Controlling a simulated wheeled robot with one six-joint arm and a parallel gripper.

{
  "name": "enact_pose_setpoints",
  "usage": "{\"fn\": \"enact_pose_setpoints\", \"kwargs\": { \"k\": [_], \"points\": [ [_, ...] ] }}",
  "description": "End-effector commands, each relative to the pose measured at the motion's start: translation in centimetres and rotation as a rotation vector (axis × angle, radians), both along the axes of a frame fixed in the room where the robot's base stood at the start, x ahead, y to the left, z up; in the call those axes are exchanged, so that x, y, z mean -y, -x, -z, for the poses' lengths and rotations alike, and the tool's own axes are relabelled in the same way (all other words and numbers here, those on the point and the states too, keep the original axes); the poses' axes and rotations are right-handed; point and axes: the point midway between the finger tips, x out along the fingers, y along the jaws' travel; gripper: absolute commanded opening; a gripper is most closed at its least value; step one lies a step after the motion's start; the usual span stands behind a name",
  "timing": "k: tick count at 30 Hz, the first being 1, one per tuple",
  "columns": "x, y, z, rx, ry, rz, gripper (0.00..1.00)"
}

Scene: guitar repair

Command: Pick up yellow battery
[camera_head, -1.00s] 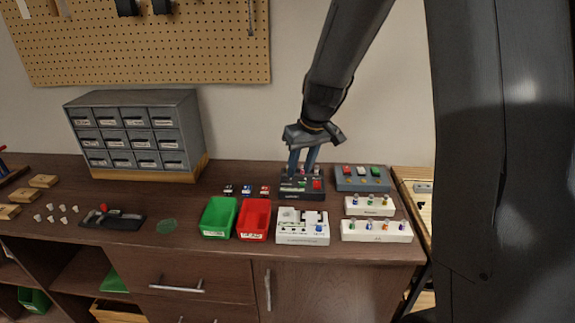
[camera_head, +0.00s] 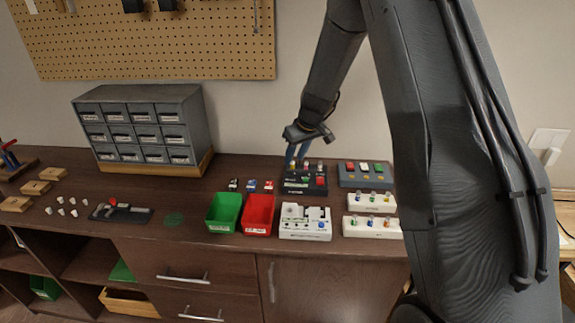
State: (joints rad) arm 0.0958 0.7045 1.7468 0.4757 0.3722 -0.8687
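My gripper (camera_head: 297,156) points down over the back of a black device (camera_head: 303,189) with green and red parts on its front. Its two bluish fingers look apart, with a narrow gap between them. Several small upright pieces stand along the back of the black device. One with a yellowish look (camera_head: 292,167) is right below the fingertips; it may be the yellow battery, but it is too small to be sure. I cannot tell whether the fingers touch it.
A grey box with coloured buttons (camera_head: 365,181) is right of the black device. White blocks with knobs (camera_head: 372,230) and a white unit (camera_head: 306,232) stand in front. Green (camera_head: 224,226) and red (camera_head: 257,228) bins are at front left. A drawer cabinet (camera_head: 140,95) stands at back left.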

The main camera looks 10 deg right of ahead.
Motion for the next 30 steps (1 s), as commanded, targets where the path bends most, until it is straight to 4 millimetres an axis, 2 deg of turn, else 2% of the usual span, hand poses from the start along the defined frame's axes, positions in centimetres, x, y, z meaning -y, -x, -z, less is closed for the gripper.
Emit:
{"fn": "enact_pose_setpoints", "kwargs": {
  "k": [6, 14, 20, 21, 30],
  "points": [
    [-0.4, -0.6, 1.6, -0.001, 0.000, -0.002, 0.33],
    [-0.5, -0.7, 1.8, 0.000, 0.000, -0.003, 0.33],
    [-0.6, -0.7, 1.8, 0.000, 0.001, -0.004, 0.03],
    [-0.6, -0.7, 1.8, 0.000, 0.001, -0.004, 0.00],
    [-0.6, -0.7, 1.6, 0.001, 0.000, -0.004, 0.00]
  ]
}}
